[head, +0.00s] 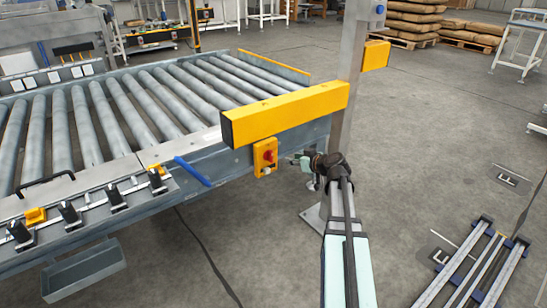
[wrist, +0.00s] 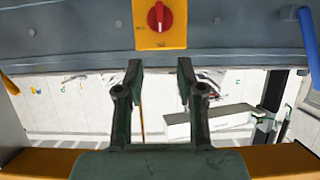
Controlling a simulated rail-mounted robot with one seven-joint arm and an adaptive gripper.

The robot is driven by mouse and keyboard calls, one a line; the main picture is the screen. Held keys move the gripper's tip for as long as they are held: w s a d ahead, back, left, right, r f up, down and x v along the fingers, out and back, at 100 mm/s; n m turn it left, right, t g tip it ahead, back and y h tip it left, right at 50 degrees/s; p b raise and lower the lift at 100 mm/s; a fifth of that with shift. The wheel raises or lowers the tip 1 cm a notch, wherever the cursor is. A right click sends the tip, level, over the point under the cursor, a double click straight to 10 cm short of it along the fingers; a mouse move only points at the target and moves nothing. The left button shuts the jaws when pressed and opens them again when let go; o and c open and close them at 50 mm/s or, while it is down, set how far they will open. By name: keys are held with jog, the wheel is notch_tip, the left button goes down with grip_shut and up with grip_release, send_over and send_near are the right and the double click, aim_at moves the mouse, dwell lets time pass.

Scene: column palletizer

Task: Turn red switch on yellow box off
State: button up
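The yellow box (head: 259,161) is mounted on the side of the roller conveyor, below a long yellow beam. Its red switch (head: 268,156) faces my arm. In the wrist view the yellow box (wrist: 145,37) is at the top centre, partly cut off by the edge. The red rotary switch (wrist: 159,17) shows there with its grip bar running up and down the picture. My gripper (head: 295,161) is just right of the box in the head view. In the wrist view my gripper (wrist: 160,70) is open and empty, its fingertips apart from the box and switch.
The yellow beam (head: 285,112) juts out above the box, beside a grey metal post (head: 350,65). A blue handle (head: 192,171) is left of the box on the conveyor side. Clear concrete floor (head: 430,130) lies to the right.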

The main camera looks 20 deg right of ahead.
aim_at(272, 155)
jog(key=b+x, duration=0.3)
jog(key=x, duration=1.1)
jog(key=shift+w+a+f, duration=0.1)
jog(key=shift+w+f, duration=0.15)
jog(key=shift+f, duration=0.05)
grip_shut()
